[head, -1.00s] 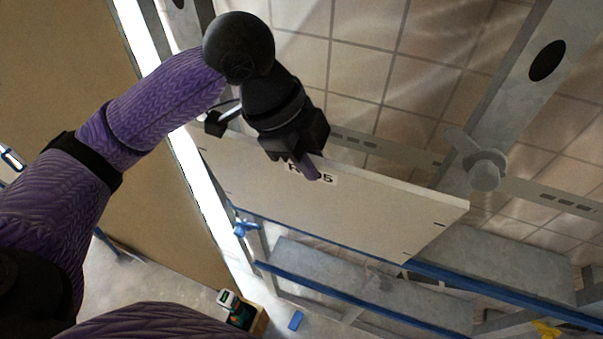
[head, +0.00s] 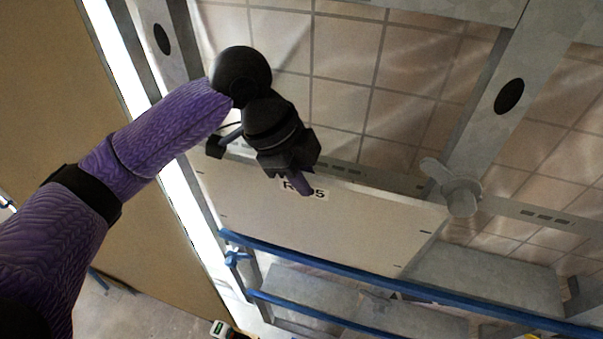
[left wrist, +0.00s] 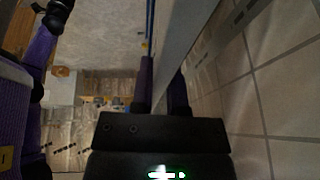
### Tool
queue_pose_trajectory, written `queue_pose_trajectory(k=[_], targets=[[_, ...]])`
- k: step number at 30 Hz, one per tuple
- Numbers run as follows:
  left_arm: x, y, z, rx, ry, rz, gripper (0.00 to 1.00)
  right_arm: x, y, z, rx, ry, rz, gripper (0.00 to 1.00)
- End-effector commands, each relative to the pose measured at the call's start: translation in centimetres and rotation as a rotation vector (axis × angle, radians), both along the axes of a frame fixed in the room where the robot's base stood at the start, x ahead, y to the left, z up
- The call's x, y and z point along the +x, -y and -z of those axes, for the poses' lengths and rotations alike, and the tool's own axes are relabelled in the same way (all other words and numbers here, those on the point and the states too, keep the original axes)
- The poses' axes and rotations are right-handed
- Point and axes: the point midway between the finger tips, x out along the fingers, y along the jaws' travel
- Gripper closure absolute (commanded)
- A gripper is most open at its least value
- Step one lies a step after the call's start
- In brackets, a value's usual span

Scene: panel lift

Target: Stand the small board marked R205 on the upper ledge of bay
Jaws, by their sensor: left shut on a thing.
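The white board marked R205 (head: 350,220) hangs tilted in the head view, its label partly covered by a finger. My left gripper (head: 300,183) is shut on its top edge near the label. In the left wrist view the board shows edge-on as a grey strip (left wrist: 182,40) running between the two purple fingers. The bay's upper ledge has a blue front rail (head: 400,288), which crosses in front of the board's lower edge. Whether the board rests on the ledge is hidden behind that rail. My right gripper's fingers are not seen.
A grey clamp knob (head: 460,195) sits by the board's right upper corner. A slotted bar runs behind the board, before a tiled wall (head: 400,60). Grey uprights with dark oval holes flank the bay. A second blue rail (head: 310,312) lies lower.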

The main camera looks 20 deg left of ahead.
Motion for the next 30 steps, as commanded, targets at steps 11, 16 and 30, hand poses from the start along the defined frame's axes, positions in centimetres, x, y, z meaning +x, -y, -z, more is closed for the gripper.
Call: queue_pose_trajectory(k=[11, 16, 30], targets=[[1.3, 0.0, -0.4, -0.001, -0.042, -0.001, 1.0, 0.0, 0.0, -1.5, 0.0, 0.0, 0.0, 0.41], [1.9, 0.1, -0.4, -0.001, -0.062, -0.001, 1.0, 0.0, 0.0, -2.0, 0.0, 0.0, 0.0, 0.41], [2.7, 0.1, -0.3, 0.0, -0.089, 0.002, 1.0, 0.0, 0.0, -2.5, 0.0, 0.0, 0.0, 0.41]])
